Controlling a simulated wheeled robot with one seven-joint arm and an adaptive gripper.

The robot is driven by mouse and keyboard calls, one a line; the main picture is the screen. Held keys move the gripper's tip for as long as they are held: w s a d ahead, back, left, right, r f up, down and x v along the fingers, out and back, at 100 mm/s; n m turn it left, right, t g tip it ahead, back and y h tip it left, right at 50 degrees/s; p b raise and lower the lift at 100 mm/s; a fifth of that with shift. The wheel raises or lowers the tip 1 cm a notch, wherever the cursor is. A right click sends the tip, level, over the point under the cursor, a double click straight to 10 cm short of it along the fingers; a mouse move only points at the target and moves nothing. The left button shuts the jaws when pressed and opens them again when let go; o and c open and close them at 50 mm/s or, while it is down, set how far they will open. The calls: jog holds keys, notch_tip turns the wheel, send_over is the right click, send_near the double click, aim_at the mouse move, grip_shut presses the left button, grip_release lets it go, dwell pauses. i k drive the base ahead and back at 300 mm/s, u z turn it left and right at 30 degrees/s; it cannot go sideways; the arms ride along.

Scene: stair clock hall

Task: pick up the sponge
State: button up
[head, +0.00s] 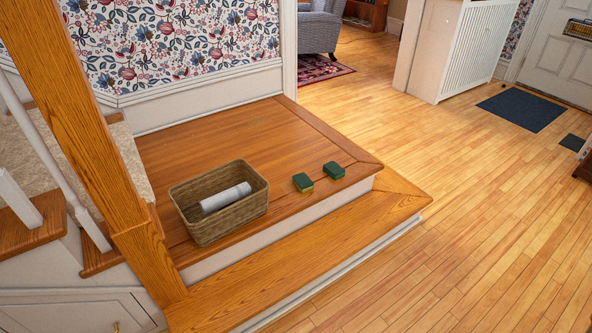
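Two sponges with dark green tops lie apart on the wooden stair landing (240,120) in the head view. The left sponge (302,182) shows a yellow side under its green top. The right sponge (334,170) lies a little farther back, near the landing's right corner. Neither is touched by anything. My gripper is not in view.
A wicker basket (208,228) holding a pale roll (226,197) stands left of the sponges. A wooden newel post (85,130) rises at the left. A lower step (300,268) runs along the front. The wooden floor (470,230) at right is clear.

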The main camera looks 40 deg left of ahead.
aim_at(302, 180)
jog(key=u, duration=0.65)
jog(key=i, duration=0.95)
jog(key=u, duration=1.4)
jog(key=i, duration=0.3)
jog(key=u, duration=0.1)
